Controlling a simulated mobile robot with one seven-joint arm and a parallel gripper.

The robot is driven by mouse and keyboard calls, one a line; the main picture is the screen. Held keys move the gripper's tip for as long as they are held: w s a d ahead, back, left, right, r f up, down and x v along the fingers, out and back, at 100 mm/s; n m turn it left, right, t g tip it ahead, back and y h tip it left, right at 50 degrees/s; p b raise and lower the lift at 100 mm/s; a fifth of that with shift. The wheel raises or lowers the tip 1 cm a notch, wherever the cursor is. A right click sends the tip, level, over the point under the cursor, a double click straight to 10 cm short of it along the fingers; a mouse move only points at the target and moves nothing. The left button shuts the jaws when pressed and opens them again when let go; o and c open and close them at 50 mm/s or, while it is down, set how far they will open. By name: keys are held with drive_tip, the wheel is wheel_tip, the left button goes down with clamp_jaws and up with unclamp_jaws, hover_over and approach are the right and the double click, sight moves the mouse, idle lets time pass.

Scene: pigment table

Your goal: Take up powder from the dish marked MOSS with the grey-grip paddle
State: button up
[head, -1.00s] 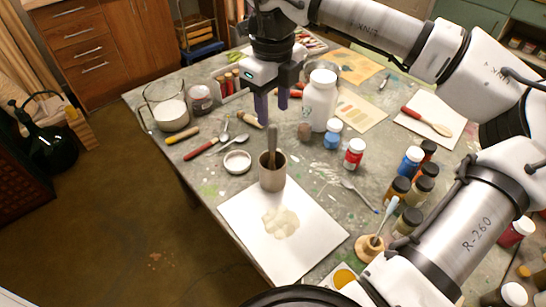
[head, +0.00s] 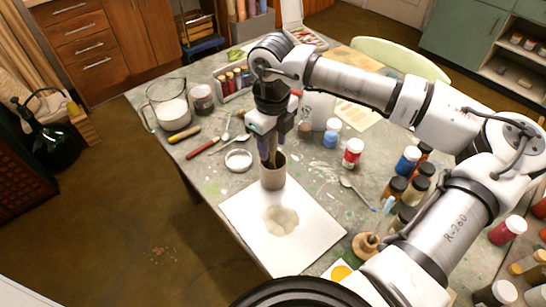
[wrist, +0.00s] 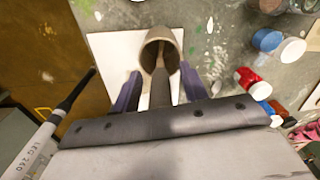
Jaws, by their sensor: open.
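A tool with a grey-brown grip (wrist: 160,92) stands in a beige cup (head: 272,176); its lower end is hidden in the cup, so I cannot tell whether it is a paddle. The cup (wrist: 152,38) also shows in the wrist view. My gripper (head: 268,158) is open just above the cup. In the wrist view its two fingers (wrist: 159,88) stand on either side of the grip, with gaps on both sides. No dish with a readable MOSS label shows; a small dish with yellow powder (head: 342,273) is at the front edge.
A white sheet (head: 245,215) with a pale powder patch lies in front of the cup. A red-labelled jar (head: 352,153), a blue-labelled jar (head: 332,132) and several bottles stand to the right.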

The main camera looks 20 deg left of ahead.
drive_tip(key=shift+c, duration=0.3)
clamp_jaws()
drive_tip(key=shift+r, duration=0.15)
wheel_tip(320, 180, up, 20)
drive_tip(key=b, duration=0.2)
idle(0.3)
drive_tip(key=c, duration=0.7)
unclamp_jaws()
drive_tip(key=shift+c, duration=0.4)
